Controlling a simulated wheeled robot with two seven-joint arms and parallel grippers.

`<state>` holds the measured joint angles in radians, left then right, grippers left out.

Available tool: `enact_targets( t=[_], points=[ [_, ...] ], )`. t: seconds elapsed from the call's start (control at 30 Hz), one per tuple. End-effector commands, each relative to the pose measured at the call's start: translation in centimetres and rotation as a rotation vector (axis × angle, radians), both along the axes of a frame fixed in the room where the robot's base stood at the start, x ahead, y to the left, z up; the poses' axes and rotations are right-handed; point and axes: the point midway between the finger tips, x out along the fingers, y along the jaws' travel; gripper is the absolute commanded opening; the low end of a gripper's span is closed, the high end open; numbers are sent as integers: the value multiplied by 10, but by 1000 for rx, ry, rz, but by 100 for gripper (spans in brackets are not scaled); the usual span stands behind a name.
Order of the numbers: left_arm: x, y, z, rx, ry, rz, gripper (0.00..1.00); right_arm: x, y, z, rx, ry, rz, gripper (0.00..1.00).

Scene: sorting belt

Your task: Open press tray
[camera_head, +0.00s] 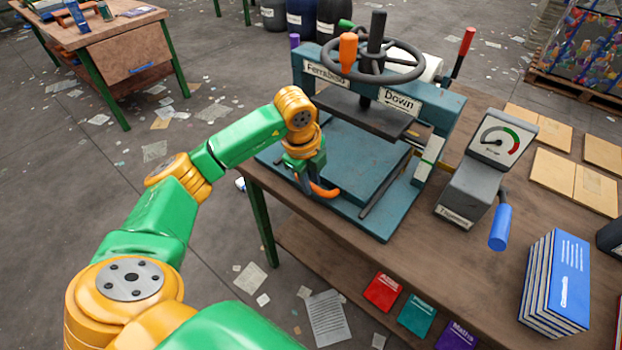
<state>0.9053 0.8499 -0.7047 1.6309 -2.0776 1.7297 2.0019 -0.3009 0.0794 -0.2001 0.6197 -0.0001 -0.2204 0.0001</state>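The teal press (300,72) stands on the wooden table, with a dark wheel (405,60) on top labelled "Down" and a dark upper plate (365,108) over a flat teal tray (352,155). A curved orange handle (325,190) shows at the tray's front left. My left gripper (310,188) is right at this handle, pointing down. Its fingers are small and partly hidden, so I cannot tell whether they close around the handle. My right gripper is not in view.
A grey gauge device (470,190) with a blue-handled lever (501,225) stands right of the press. A stack of blue books (560,280) is at the table's right front. Tan boards (575,180) lie farther back. Small red, teal and purple books lie below the table edge.

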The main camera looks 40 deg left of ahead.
Motion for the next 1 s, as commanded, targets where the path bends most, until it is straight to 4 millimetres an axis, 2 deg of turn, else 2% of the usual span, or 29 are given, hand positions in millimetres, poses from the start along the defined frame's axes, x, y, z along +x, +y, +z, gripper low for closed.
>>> enact_targets(
  t=[0.03,0.07,0.1,1.0],
  points=[
    [0,0,0,0,0,0,9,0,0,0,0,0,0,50],
    [0,0,0,0,0,0,1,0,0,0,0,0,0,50],
    [0,0,0,0,0,0,0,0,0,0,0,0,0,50],
    [0,0,1,-1,-1,0,0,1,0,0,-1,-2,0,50]
  ],
)
